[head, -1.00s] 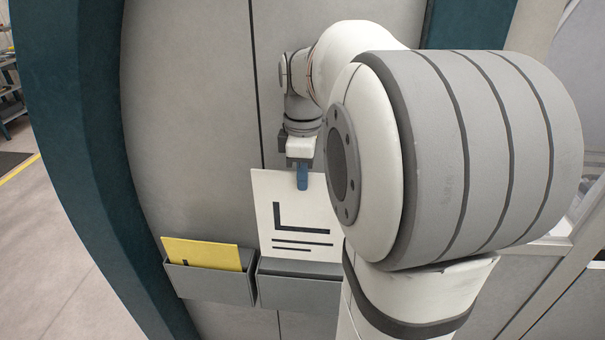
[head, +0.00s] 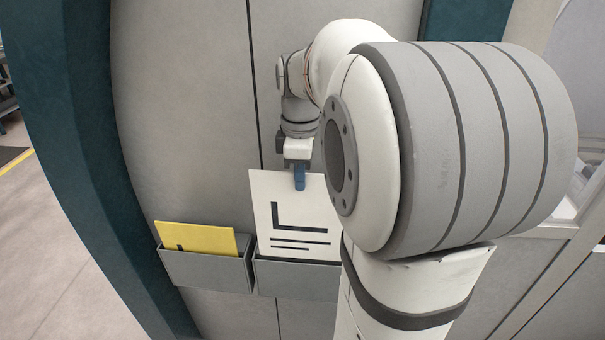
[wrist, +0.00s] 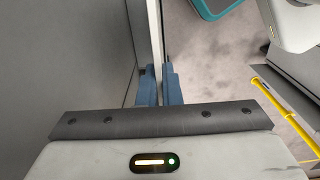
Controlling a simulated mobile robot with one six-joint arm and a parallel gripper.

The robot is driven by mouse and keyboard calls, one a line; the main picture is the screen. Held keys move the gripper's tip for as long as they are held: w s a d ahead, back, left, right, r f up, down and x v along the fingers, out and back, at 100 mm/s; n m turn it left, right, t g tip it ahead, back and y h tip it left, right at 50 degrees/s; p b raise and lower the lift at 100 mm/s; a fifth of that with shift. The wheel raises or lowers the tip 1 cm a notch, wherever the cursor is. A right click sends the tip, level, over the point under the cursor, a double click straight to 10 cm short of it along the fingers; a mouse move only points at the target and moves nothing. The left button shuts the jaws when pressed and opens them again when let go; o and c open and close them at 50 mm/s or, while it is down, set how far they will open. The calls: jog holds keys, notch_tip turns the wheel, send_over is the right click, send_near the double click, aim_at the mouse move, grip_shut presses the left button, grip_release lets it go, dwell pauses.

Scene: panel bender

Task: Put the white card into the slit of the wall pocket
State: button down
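The white card (head: 284,217), printed with a black L shape and lines, hangs upright from my gripper (head: 299,178). The blue fingertips are shut on its top edge. In the wrist view the card (wrist: 157,35) shows edge-on as a thin pale strip between the blue fingers of my gripper (wrist: 159,88). The grey wall pocket (head: 297,281) is below it in the head view. The card's lower edge meets the pocket's top rim in the picture; I cannot tell how far it is inside the slit. My arm hides the right side of card and pocket.
A second grey pocket (head: 205,272) on the left holds a yellow card (head: 196,238). The grey panel (head: 185,120) behind is flat and clear. A teal frame (head: 80,150) curves down on the left. The wrist view shows a yellow rail (wrist: 283,108) at right.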

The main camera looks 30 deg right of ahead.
jog(key=shift+w, duration=0.1)
dwell(0.5)
jog(key=b, duration=1.2)
send_over(301, 257)
jog(key=shift+w+f, duration=0.15)
jog(key=shift+f, duration=4.35)
jog(key=shift+w+f, duration=0.1)
jog(key=shift+f, duration=4.35)
jog(key=c, duration=1.5)
grip_release()
jog(key=shift+c, duration=0.2)
jog(key=shift+r, duration=0.1)
notch_tip(301, 257, up, 8)
jog(key=shift+f, duration=0.2)
